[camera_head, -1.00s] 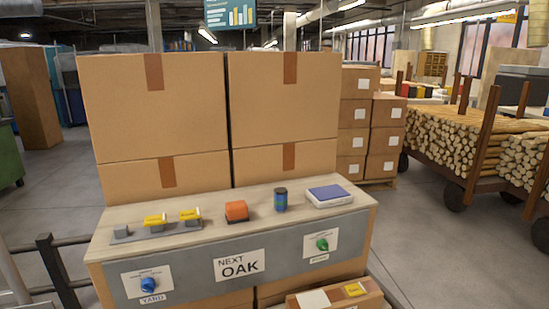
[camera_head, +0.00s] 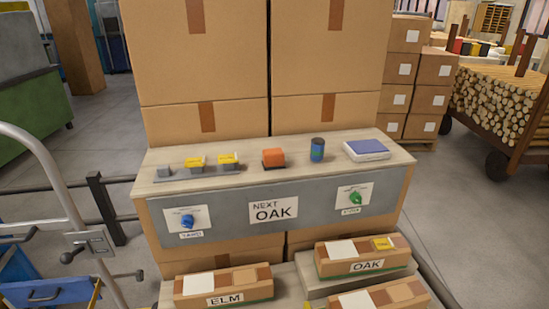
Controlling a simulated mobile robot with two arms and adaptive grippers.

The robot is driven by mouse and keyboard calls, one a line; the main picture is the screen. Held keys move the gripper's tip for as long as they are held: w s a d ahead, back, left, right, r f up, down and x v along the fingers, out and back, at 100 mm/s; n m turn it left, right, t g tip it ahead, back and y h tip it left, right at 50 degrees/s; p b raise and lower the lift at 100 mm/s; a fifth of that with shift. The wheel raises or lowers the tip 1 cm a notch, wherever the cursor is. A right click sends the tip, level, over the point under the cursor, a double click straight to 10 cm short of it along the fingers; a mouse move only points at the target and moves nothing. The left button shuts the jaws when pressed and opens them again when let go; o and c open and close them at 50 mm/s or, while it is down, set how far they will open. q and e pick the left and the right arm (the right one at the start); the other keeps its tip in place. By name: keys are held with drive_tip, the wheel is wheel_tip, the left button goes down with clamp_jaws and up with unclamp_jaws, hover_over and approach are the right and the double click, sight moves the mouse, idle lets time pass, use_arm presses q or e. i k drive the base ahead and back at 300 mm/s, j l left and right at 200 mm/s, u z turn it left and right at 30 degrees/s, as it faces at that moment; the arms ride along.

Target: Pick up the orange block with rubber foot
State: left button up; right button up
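The orange block (camera_head: 273,157) sits on the pale wooden top of the counter, near its middle. A dark foot shows along its lower edge. It stands between a yellow-topped piece (camera_head: 228,161) on its left and a dark can with a blue and green band (camera_head: 317,149) on its right, apart from both. Neither of my grippers shows in the head view.
The counter top (camera_head: 300,172) also holds a white and blue box (camera_head: 366,150) at right. Large cartons (camera_head: 200,50) stand behind it. Labelled boxes (camera_head: 363,256) lie low in front. A metal cart frame (camera_head: 78,200) stands at left.

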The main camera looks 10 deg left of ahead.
sight(273, 159)
drive_tip(key=i+l+z, duration=0.1)
drive_tip(key=l+z, duration=0.25)
drive_tip(key=i+l+z, duration=0.1)
drive_tip(key=z, duration=0.25)
drive_tip(key=l, duration=0.1)
